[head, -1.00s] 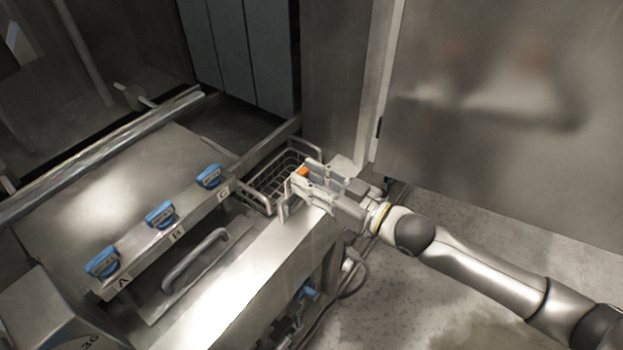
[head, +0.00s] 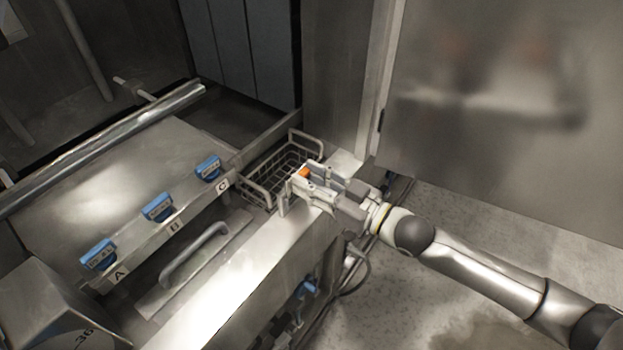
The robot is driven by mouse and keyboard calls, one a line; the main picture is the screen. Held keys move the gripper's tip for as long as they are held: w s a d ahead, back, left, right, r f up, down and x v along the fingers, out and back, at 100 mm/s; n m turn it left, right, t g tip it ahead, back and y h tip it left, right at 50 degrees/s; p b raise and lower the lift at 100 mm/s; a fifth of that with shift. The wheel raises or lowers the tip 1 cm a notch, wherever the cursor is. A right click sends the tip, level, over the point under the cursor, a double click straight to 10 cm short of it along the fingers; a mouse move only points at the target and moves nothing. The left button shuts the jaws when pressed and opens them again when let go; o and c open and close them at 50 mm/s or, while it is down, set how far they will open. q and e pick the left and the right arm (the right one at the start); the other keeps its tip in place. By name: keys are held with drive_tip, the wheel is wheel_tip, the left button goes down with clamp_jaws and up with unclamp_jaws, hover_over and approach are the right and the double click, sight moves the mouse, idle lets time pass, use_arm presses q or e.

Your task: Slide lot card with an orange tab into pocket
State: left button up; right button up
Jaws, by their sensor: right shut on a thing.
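My right gripper (head: 305,187) reaches in from the right and is shut at the end of the steel ledge, beside the wire basket. Between its fingers the orange tab of the lot card (head: 304,172) shows; the rest of the card is hidden by the fingers. A small upright bracket, which may be the pocket (head: 284,203), stands just left of the fingertips on the ledge. I cannot tell whether the card touches it or sits in it. My left gripper is not in view.
A wire basket (head: 262,192) lies behind the fingers. Blue clips (head: 98,255), (head: 157,207) and (head: 208,168) sit on a rail marked A, B and C. A bar handle (head: 193,254) rises from the panel before it. A steel wall (head: 510,110) stands at right.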

drive_tip(key=shift+f, duration=0.35)
